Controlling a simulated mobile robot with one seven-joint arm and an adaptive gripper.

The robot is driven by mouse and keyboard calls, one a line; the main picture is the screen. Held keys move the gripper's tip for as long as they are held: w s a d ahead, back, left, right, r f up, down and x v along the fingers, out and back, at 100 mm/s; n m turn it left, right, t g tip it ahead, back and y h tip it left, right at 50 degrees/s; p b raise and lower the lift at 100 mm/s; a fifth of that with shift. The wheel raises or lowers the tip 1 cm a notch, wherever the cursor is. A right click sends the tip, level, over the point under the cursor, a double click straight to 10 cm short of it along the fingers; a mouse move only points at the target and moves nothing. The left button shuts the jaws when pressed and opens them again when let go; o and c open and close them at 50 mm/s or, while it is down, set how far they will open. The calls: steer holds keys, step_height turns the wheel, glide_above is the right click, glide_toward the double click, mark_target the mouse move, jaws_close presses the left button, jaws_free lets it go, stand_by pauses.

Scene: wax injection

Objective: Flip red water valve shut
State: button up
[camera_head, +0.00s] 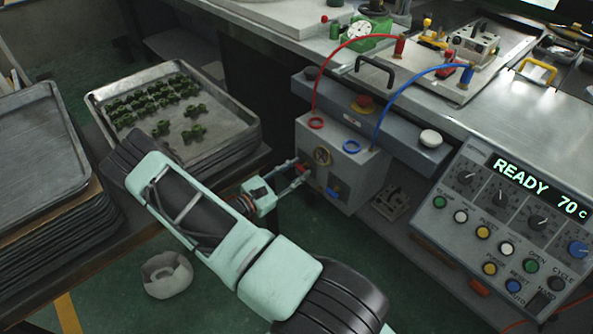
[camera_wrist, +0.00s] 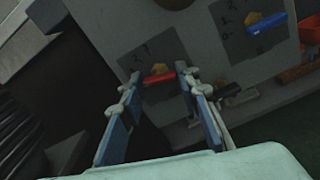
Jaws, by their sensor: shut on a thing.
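The red water valve (camera_wrist: 159,78) is a small red lever on the front of a grey box (camera_head: 341,160). In the wrist view it lies between the tips of my gripper (camera_wrist: 155,82), one finger on each side. My gripper (camera_head: 297,171) is shut on the red lever; in the head view the fingers reach the box front and a bit of red shows there. A blue lever (camera_wrist: 267,24) sits to the right on the same panel, and it also shows in the head view (camera_head: 333,193).
A red hose and a blue hose (camera_head: 388,105) run from the box top to the bench. A control panel (camera_head: 505,220) reading READY 70 C stands at right. A tray (camera_head: 213,110) of green pieces is at left. A whitish bowl (camera_head: 167,275) is on the floor.

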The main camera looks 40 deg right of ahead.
steer(key=shift+n, duration=1.6)
steer(key=o, duration=1.2)
steer(key=shift+c, duration=0.2)
steer(key=shift+a, duration=0.1)
steer(key=s+a, duration=0.1)
steer(key=a, duration=1.1)
